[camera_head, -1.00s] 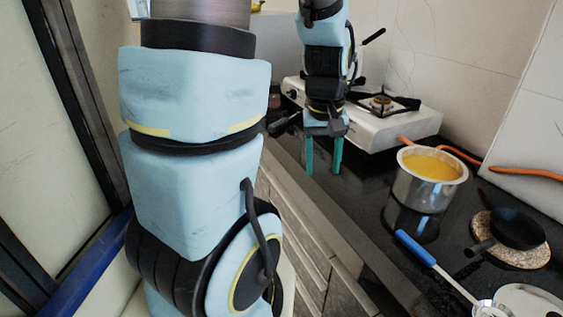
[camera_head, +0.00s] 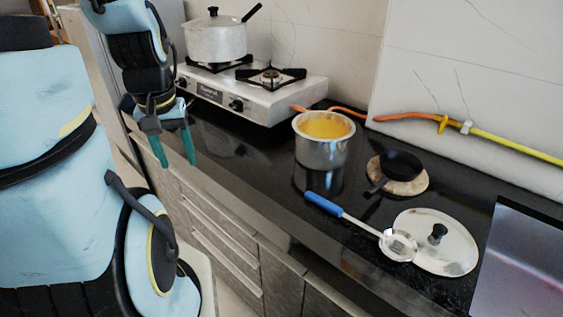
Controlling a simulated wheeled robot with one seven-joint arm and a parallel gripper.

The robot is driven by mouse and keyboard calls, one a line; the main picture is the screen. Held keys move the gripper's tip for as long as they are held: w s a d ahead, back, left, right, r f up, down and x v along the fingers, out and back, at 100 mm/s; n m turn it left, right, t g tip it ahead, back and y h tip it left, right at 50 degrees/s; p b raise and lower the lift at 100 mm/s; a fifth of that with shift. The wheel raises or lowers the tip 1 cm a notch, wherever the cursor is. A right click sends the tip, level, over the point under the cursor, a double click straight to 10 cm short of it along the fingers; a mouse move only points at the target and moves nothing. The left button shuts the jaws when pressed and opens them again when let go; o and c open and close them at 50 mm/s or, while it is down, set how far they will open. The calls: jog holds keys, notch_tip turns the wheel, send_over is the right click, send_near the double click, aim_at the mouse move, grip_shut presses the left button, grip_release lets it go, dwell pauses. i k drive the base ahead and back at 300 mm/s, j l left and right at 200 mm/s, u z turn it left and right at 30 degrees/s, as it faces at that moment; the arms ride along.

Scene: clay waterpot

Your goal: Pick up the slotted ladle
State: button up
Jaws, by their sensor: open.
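The slotted ladle (camera_head: 366,230) lies on the black counter in the head view. Its blue handle points up and left near the counter's front edge, and its metal slotted head rests against or just over the edge of a round lid; I cannot tell which. My gripper (camera_head: 175,150) is at the upper left, pointing down, with its two green fingers apart and nothing between them. It is well to the left of the ladle, near the front edge of the counter by the stove.
A steel pot of yellow food (camera_head: 323,152) stands behind the ladle. A small black pan (camera_head: 401,164) sits on a round mat. The metal lid (camera_head: 447,255) has a black knob. A gas stove (camera_head: 262,99) carries a lidded pot (camera_head: 215,42). A sink (camera_head: 520,270) is at right.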

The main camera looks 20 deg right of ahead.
aim_at(399, 245)
jog(key=z, duration=1.1)
jog(key=k+j+z, duration=0.15)
jog(key=k+z, duration=0.45)
jog(key=z, duration=0.2)
